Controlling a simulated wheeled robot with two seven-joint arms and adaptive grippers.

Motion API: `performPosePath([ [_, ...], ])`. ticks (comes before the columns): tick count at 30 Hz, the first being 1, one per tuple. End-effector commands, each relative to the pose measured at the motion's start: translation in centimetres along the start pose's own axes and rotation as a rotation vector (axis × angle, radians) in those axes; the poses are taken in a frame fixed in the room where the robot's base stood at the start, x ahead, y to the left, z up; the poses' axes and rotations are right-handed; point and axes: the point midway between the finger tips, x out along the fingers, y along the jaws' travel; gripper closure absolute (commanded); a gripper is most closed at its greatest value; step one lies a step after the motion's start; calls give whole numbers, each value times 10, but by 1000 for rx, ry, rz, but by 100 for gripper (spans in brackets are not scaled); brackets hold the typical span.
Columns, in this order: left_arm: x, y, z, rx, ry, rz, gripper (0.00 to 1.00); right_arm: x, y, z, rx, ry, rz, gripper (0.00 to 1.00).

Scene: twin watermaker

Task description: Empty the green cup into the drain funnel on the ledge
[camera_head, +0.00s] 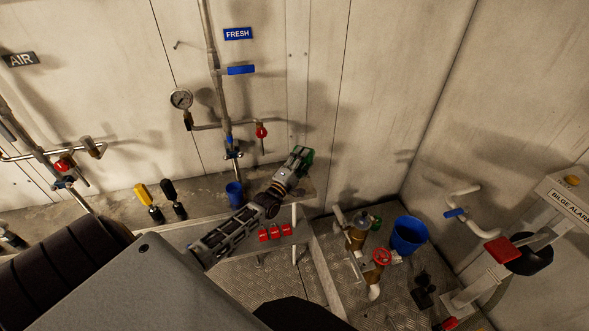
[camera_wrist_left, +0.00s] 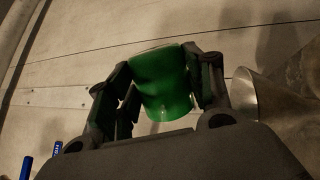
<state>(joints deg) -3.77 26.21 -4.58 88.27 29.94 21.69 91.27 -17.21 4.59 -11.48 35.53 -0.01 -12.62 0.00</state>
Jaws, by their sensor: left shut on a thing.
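My left gripper (camera_head: 298,160) is shut on the green cup (camera_head: 306,157), above the ledge (camera_head: 190,232) and near the back wall. In the left wrist view the green cup (camera_wrist_left: 162,82) sits between both fingers, its wider end toward the top of the picture. Its contents are not visible. A metal cone that looks like the drain funnel (camera_wrist_left: 246,95) stands just right of the fingers in that view, apart from the cup. In the head view the funnel is mostly hidden by my gripper. My right gripper is not in view.
A blue cup (camera_head: 234,194) stands on the ledge left of my forearm. Yellow (camera_head: 145,195) and black-handled (camera_head: 172,197) tools stand left. Pipes with a red valve (camera_head: 262,132) are above. A blue bucket (camera_head: 409,236) stands right.

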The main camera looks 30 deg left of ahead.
Motion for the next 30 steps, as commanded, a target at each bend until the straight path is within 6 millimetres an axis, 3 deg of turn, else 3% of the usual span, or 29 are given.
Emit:
performPosePath([
  [30,0,2,-2,-51,12,10,73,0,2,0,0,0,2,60],
])
